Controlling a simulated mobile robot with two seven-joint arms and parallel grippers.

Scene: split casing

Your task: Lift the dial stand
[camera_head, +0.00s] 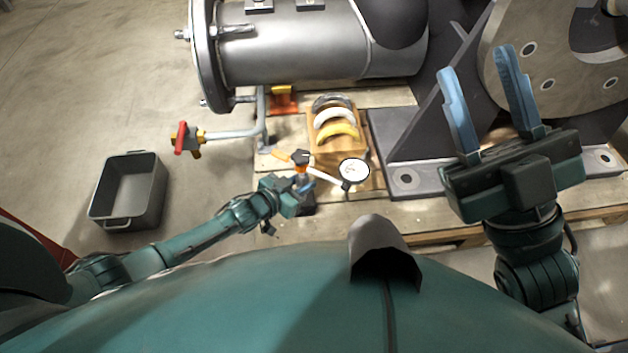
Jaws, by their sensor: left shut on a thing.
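The dial stand (307,203) has a dark base, an orange section with a black knob, and an arm that carries a round white dial (354,171) to the right. It is at the front of the wooden pallet, in the middle of the view. My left gripper (303,186) is shut on the stand's upright, below the knob; the fingers partly hide the post. I cannot tell whether the base touches the pallet. My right gripper (489,100) is open and empty, raised in front of the large grey casing bracket at the right.
A wooden block (351,153) with grey, white and yellow curved pieces stands just behind the dial. A grey cylinder (310,50) lies behind it. A red-handled valve pipe (230,134) juts out left. An empty grey bin (130,190) sits on the floor at left.

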